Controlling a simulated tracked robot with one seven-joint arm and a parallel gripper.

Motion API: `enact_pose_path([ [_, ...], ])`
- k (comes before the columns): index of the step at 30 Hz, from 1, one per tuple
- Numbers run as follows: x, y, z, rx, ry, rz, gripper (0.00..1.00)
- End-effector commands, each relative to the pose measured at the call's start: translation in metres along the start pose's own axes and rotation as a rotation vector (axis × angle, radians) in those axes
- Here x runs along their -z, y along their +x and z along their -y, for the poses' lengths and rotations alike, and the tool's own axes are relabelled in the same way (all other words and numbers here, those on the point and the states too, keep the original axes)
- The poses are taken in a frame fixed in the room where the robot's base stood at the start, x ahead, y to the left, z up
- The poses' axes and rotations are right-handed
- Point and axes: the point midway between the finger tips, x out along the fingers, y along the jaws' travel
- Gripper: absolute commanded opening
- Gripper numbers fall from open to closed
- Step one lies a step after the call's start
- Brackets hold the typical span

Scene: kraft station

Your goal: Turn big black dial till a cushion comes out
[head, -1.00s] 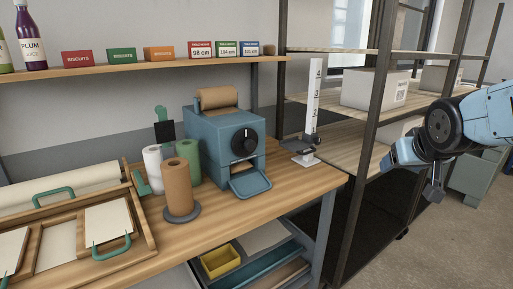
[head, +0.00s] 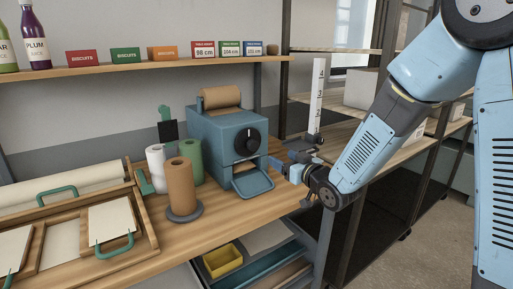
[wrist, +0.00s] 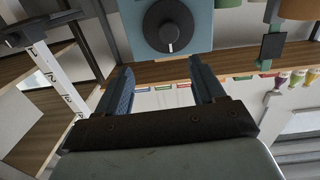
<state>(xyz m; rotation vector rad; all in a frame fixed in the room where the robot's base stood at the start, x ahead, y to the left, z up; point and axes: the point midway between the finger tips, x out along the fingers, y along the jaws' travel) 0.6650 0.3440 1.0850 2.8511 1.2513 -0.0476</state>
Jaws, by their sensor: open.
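The big black dial (head: 246,143) is on the front face of a blue box-shaped machine (head: 213,140) on the wooden bench. A roll of brown paper (head: 220,97) sits on top of the machine, and an empty blue tray (head: 252,183) juts out below the dial. In the wrist view the dial (wrist: 169,25) shows a white pointer mark, beyond the fingertips and apart from them. My gripper (head: 283,167) is to the right of the tray, lower than the dial. In the wrist view my gripper (wrist: 160,85) is open and empty. No cushion is visible.
Brown, white and green rolls (head: 179,186) stand left of the machine. A white height gauge (head: 316,105) stands close behind my gripper. Wooden frames with green handles (head: 113,243) lie at the left. A shelf (head: 150,67) with bottles and boxes runs above.

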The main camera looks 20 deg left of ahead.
Motion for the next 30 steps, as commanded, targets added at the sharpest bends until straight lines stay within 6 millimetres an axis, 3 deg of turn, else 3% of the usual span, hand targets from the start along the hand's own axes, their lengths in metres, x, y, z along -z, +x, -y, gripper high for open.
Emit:
enact_pose_path([
  [11, -0.004, 0.027, 0.014, 0.039, 0.013, -0.040, 0.69],
  [30, 0.001, 0.130, 0.017, 0.037, 0.012, -0.040, 0.69],
])
